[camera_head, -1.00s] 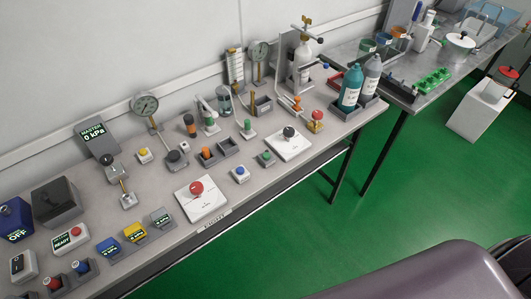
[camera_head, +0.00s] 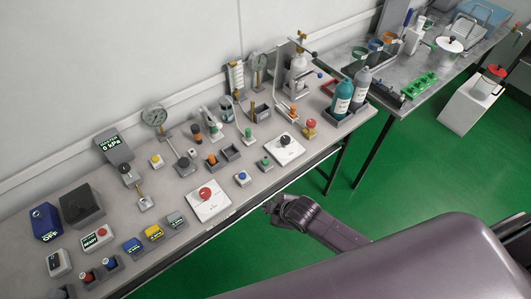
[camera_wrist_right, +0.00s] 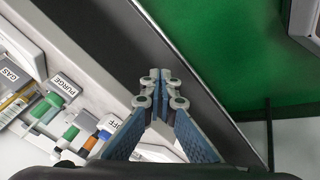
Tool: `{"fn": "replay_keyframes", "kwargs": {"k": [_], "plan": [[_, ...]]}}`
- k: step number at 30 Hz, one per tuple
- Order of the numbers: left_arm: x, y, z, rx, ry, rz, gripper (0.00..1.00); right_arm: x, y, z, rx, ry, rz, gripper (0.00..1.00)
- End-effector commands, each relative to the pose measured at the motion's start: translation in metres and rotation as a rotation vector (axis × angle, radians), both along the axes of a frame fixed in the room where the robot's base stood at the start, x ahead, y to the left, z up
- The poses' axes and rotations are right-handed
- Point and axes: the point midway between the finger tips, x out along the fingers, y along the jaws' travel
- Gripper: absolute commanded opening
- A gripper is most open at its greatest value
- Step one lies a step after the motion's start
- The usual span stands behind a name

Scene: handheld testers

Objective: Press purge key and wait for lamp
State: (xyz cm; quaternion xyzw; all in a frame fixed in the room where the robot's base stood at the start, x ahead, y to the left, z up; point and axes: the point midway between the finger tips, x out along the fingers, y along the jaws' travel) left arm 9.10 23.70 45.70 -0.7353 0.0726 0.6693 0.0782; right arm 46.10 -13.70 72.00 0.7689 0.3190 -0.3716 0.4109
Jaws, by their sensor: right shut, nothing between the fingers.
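A grey block labelled PURGE (camera_wrist_right: 65,84) shows at the left of the right wrist view, beside a green cylindrical part (camera_wrist_right: 46,105). I cannot tell which part in the head view carries that label, nor which part is the lamp. Button boxes on the bench include a blue one (camera_head: 242,177), a green one (camera_head: 265,162) and a yellow one (camera_head: 157,159). My right gripper (camera_head: 269,207) is shut and empty, just off the bench's front edge, touching nothing visible. Its closed fingertips (camera_wrist_right: 160,75) show in the wrist view. My left gripper is out of view.
The grey bench (camera_head: 180,225) holds a white plate with a red knob (camera_head: 205,194), another with a black knob (camera_head: 285,140), gauges, small displays and a READY box (camera_head: 97,239). Bottles (camera_head: 343,97) stand at its right end. Green floor (camera_head: 400,170) is open before it.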

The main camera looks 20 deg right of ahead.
Motion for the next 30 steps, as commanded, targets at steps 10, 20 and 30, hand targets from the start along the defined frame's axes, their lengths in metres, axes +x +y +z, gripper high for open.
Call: {"fn": "replay_keyframes", "kwargs": {"k": [10,20,30], "plan": [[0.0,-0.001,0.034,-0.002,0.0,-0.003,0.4,0.049,0.036,0.117,-0.189,-0.219,0.443,0.0],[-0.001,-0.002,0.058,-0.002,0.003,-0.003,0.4,0.113,-0.004,0.181,-0.675,-0.49,1.092,0.0],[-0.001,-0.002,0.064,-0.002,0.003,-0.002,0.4,0.129,-0.039,0.198,-0.867,-0.547,1.301,0.0]]}}
